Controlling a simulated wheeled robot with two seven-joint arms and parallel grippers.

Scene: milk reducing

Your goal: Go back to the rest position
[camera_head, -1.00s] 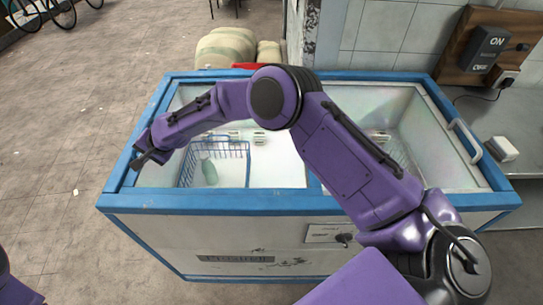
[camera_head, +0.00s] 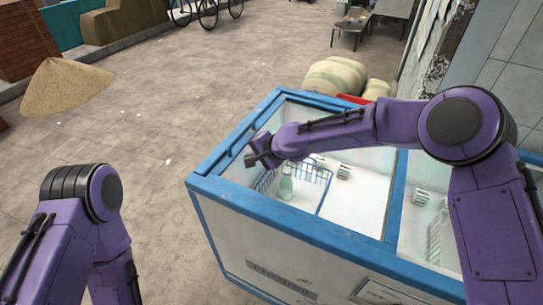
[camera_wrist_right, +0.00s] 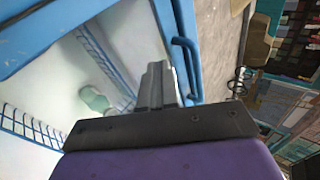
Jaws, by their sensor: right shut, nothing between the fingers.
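A pale green bottle (camera_head: 287,184) stands in a blue wire basket (camera_head: 323,190) inside the freezer. The bottle also shows in the right wrist view (camera_wrist_right: 95,100), apart from the gripper. My left arm is at the lower left of the head view, but its gripper is out of view.
A blue handle (camera_wrist_right: 186,60) is close to the right gripper in the wrist view. Sacks (camera_head: 335,77) lie behind the freezer. A conical straw hat (camera_head: 66,86) shows at the left. The paved floor left of the freezer is mostly clear.

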